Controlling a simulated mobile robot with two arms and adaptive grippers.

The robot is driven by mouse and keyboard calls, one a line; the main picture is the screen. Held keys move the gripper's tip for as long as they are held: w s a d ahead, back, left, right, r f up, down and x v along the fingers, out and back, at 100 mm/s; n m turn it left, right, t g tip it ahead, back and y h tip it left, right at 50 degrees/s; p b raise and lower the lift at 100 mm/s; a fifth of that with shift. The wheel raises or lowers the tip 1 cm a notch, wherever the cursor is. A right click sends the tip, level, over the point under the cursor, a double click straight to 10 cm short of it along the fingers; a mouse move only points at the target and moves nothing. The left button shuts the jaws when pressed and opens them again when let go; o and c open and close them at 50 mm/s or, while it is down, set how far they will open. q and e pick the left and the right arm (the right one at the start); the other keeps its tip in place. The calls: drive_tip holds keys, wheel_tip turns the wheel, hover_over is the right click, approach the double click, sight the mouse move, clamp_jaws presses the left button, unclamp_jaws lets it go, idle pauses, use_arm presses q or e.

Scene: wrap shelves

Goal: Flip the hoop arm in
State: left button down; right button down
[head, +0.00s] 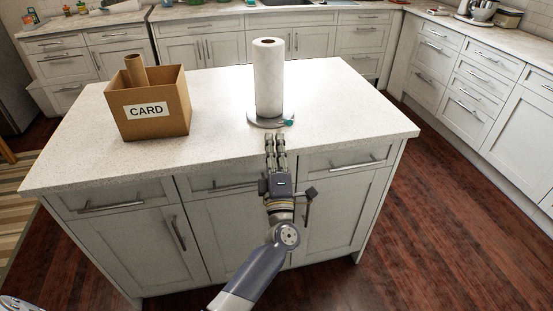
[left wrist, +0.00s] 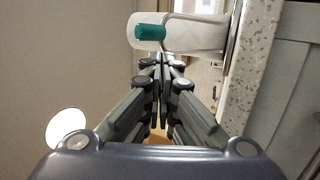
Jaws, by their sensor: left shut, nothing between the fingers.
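A white paper roll (head: 269,75) stands upright on a round grey base (head: 262,122) near the front edge of the island. The hoop arm's teal grip (head: 288,122) shows low at the roll's front right. In the left wrist view, the teal grip (left wrist: 150,32) and the thin grey hoop arm (left wrist: 195,17) lie in front of the white roll (left wrist: 185,38). My left gripper (head: 276,138) is shut and empty, at the counter's front edge just before the base. Its closed fingertips (left wrist: 160,62) appear close to the teal grip; contact cannot be told. My right gripper is not in view.
An open cardboard box marked CARD (head: 165,125) stands left on the island, with a brown tube (head: 136,70) sticking out. The white island top (head: 340,105) is clear to the right of the roll. Drawer handles (head: 357,165) project from the island front.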

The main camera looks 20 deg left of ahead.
use_arm(q)
drive_tip(key=shift+x, duration=1.3)
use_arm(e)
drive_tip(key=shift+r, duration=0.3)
